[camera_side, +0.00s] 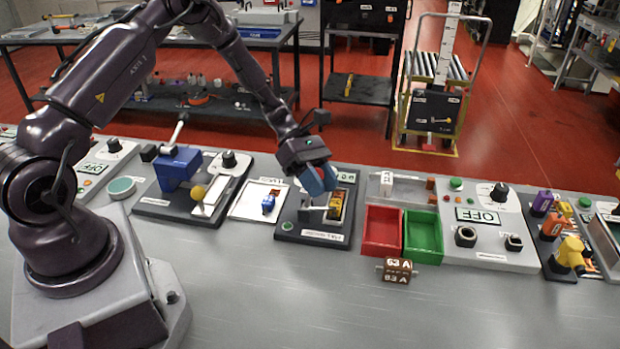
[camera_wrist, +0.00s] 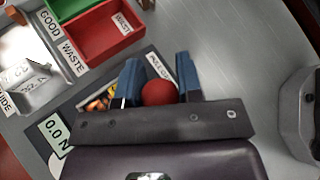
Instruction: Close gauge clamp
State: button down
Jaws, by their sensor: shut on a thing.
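My gripper (camera_side: 320,181) is over the gauge station (camera_side: 318,239), a dark base plate with a light label and a green button. In the wrist view, my gripper's blue fingers (camera_wrist: 158,78) are on either side of a red ball knob (camera_wrist: 159,92), and they are shut on it. The knob is partly hidden in the side view. A yellow and dark part (camera_side: 336,204) sits upright in the station beside my fingers. The rest of the clamp is mostly hidden by my gripper.
A red bin (camera_side: 382,232) and a green bin (camera_side: 423,237) stand right of the station. A white tray (camera_side: 246,206) with a small blue part and a blue fixture (camera_side: 176,168) lie left. A brown block (camera_side: 397,270) lies in front.

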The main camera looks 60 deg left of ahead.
jog(key=shift+w+d+f+n+g+y, duration=0.5)
jog(key=shift+w+d+g+y, duration=0.1)
jog(key=shift+y, duration=0.3)
jog(key=c, duration=0.8)
grip_release()
jog(key=v, duration=1.3)
